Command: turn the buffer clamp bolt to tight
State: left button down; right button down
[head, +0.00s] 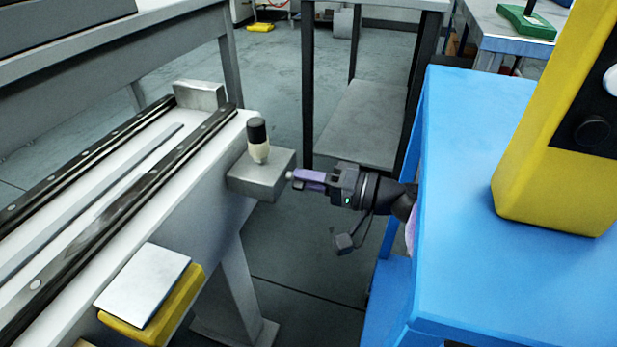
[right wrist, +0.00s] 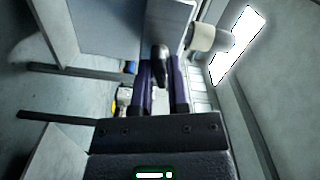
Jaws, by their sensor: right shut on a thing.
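The buffer block (head: 262,176) is a grey metal box at the end of the rail table. A cream post with a black cap (head: 258,140) stands upright on it; it also shows at the upper right of the right wrist view (right wrist: 208,38). My right gripper (head: 297,178) reaches in from the right, level with the block's right side. Its purple fingers are shut on a dark, rounded piece (right wrist: 160,60), seemingly the clamp bolt's handle, in front of the block. In the head view the fingers mostly hide this piece. How far the bolt is turned cannot be told. My left gripper is not in view.
The rail table (head: 215,190) carries two dark rails. A yellow block with a pale plate (head: 145,285) sits at its front side. A blue cabinet (head: 470,120) with a yellow device (head: 550,160) stands at right. Grey floor (head: 285,255) is clear below the gripper.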

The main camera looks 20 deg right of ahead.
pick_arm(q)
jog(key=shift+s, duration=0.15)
pick_arm(e)
jog(key=c, duration=0.7)
grip_release()
pick_arm(q)
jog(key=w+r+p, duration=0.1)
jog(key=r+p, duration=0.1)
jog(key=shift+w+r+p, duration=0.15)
jog(key=shift+p, duration=0.25)
pick_arm(e)
jog(key=v, duration=1)
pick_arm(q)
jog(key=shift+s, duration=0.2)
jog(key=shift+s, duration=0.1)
pick_arm(e)
jog(key=shift+f, duration=0.1)
